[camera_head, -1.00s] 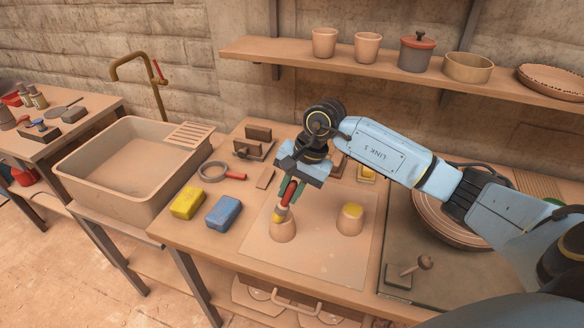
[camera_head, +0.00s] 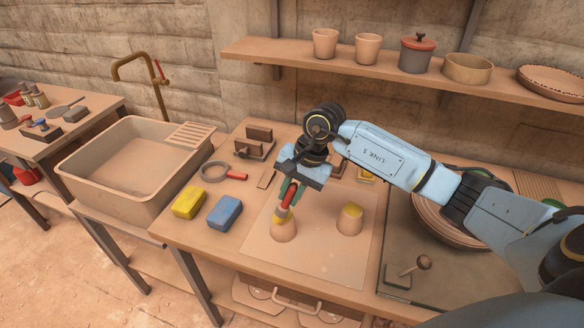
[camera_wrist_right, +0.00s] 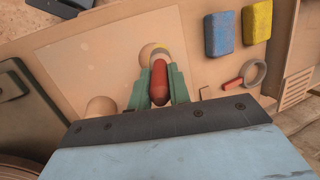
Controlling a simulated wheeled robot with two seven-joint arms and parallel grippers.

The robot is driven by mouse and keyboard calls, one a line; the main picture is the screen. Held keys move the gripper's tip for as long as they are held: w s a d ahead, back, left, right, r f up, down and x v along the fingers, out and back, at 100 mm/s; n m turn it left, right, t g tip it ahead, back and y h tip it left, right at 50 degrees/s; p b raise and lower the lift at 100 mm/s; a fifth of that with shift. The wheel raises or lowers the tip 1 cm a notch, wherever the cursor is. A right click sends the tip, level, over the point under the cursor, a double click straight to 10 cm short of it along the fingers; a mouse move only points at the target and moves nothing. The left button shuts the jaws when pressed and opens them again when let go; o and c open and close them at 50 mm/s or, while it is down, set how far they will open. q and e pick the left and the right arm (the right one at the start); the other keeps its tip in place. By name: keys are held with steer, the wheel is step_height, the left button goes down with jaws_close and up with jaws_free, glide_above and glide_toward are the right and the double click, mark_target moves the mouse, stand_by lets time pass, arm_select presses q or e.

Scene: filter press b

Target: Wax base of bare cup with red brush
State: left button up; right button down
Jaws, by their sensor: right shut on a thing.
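Two clay cups stand upside down on a pale board (camera_head: 318,262). The right cup (camera_head: 349,225) has yellow wax on its upturned base. The left cup (camera_head: 283,231) shows some yellow at its top edge, under the brush. My right gripper (camera_head: 291,194) is shut on the red handle of the brush (camera_head: 288,197) and holds it tilted, head down, at the left cup's base. In the right wrist view the green fingers sit on both sides of the red brush (camera_wrist_right: 160,82). The brush head partly hides the base. My left gripper is out of view.
A yellow block (camera_head: 189,202) and a blue block (camera_head: 224,212) lie left of the board. A red-handled ring tool (camera_head: 222,172) lies behind them. A sink (camera_head: 130,165) is at left, stacked plates (camera_head: 432,222) at right.

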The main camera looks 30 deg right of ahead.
step_height(320, 180, up, 2)
steer(key=shift+d+r, duration=0.1)
steer(key=shift+r, duration=0.05)
steer(key=shift+w+r+p, duration=0.15)
steer(key=shift+r+p, duration=0.7)
steer(key=shift+r, duration=0.55)
steer(key=shift+r+p, duration=0.65)
steer(key=shift+r, duration=0.8)
